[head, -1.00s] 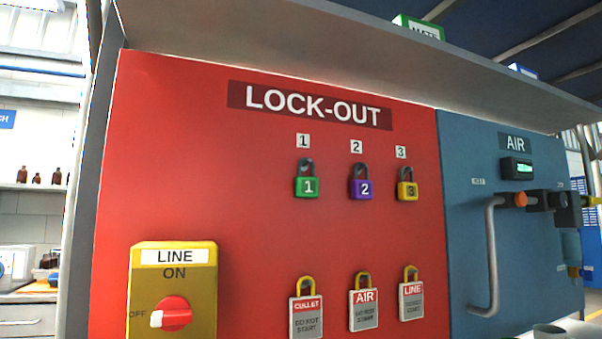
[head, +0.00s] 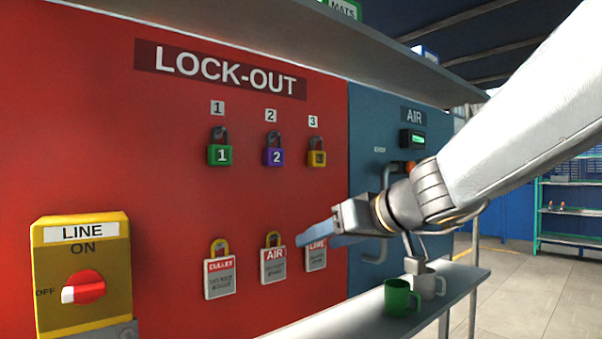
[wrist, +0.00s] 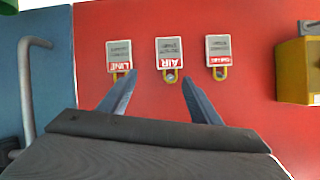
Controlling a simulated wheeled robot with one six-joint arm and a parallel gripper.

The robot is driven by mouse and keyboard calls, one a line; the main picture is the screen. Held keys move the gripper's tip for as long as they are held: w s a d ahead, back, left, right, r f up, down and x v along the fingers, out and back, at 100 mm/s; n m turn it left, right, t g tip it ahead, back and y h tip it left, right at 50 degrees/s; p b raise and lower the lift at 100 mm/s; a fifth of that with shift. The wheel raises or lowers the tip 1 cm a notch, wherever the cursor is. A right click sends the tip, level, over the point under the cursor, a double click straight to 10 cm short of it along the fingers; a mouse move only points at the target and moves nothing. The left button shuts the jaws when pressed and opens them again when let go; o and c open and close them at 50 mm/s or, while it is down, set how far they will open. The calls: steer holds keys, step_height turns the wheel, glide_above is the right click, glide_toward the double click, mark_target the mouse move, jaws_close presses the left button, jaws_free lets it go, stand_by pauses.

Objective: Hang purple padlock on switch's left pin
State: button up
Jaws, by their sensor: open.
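The purple padlock (head: 273,156), marked 2, hangs on the red lock-out board under the label 2, between the green padlock (head: 220,154) and the yellow padlock (head: 317,157). The yellow LINE switch box (head: 82,270) is at the lower left of the head view, its red knob (head: 84,287) pointing to OFF. Its pins cannot be made out. My gripper (head: 303,241) is open and empty, lower and to the right of the purple padlock, in front of the tags. In the wrist view my fingers (wrist: 157,97) are apart below the AIR tag (wrist: 170,52); the purple padlock is not seen there.
CULLET (head: 219,277), AIR and LINE tags hang on yellow hooks under the padlocks. A shelf overhangs the board. A narrow ledge below carries a green mug (head: 401,297) and a pale mug (head: 430,284). A blue AIR panel (head: 372,130) with piping stands to the right.

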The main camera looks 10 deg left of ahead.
mark_target(281, 146)
steer(key=a+r+n+t+y+p, duration=0.1)
steer(key=a+r+t+y, duration=0.1)
steer(key=r, duration=0.7)
steer(key=a+r+n+t+y, duration=0.1)
steer(key=a+r, duration=0.2)
steer(key=r, duration=0.6)
steer(key=shift+w+p+x, duration=0.2)
steer(key=shift+p+x, duration=1.5)
steer(key=shift+x, duration=2.2)
steer(key=shift+d+r, duration=0.1)
steer(key=shift+d, duration=0.1)
steer(key=shift+c, duration=0.5)
steer(key=c, duration=1.1)
steer(key=shift+r+b, duration=0.5)
steer(key=shift+r, duration=0.05)
steer(key=b+v, duration=0.4)
steer(key=v, duration=0.3)
steer(key=shift+f, duration=0.3)
